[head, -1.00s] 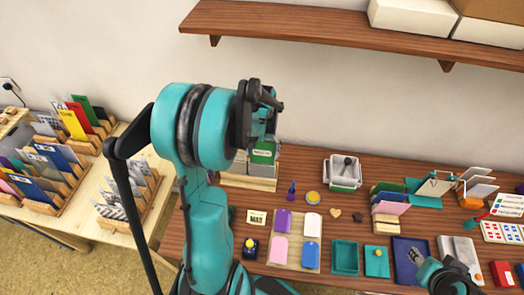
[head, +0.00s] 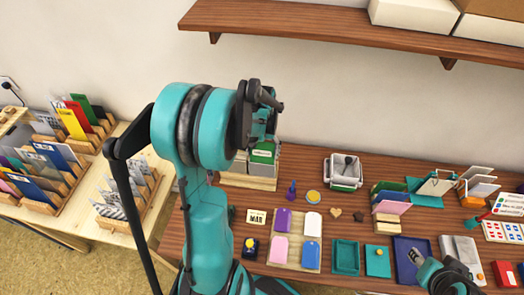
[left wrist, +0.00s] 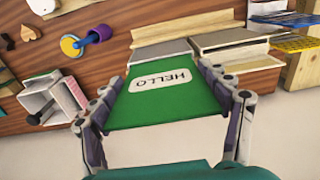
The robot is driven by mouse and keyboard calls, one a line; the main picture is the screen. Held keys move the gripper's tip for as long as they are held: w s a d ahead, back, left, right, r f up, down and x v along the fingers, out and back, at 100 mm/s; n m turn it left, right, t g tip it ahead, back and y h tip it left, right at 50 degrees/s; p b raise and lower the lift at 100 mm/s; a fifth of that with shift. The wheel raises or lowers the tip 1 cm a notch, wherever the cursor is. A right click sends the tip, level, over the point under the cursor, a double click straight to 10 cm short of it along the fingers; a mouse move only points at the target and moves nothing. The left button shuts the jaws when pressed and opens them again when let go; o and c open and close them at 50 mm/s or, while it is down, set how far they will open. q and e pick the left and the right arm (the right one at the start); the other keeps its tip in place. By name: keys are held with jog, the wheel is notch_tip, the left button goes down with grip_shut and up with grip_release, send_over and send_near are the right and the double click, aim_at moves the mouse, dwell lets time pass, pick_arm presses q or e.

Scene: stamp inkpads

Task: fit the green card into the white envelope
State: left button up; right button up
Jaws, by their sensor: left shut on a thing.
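The green card (left wrist: 165,95) with a white HELLO label is held between the fingers of my left gripper (left wrist: 165,118) in the left wrist view. It also shows in the head view (head: 263,153), below my left gripper (head: 264,128). A pale grey-white envelope-like piece (left wrist: 160,50) stands in a wooden holder just beyond the card's far edge. I cannot tell whether the card's edge is inside it, above it or only in front of it. My right gripper (head: 417,259) is low over the table at the lower right; its jaws are too small to read.
The wooden holder (head: 248,182) stands at the table's back left. A grey-white bin (head: 343,172), a purple stamp (head: 291,191), a tag tray (head: 296,240) and teal inkpads (head: 345,257) lie to its right. A side table (head: 100,245) holds card racks. A shelf (head: 340,33) hangs above.

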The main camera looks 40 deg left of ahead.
aim_at(262, 163)
pick_arm(q)
jog(key=shift+f+b, duration=1.95)
jog(key=shift+f, duration=0.5)
jog(key=o, duration=0.9)
jog(key=shift+c, duration=0.2)
notch_tip(262, 163, up, 12)
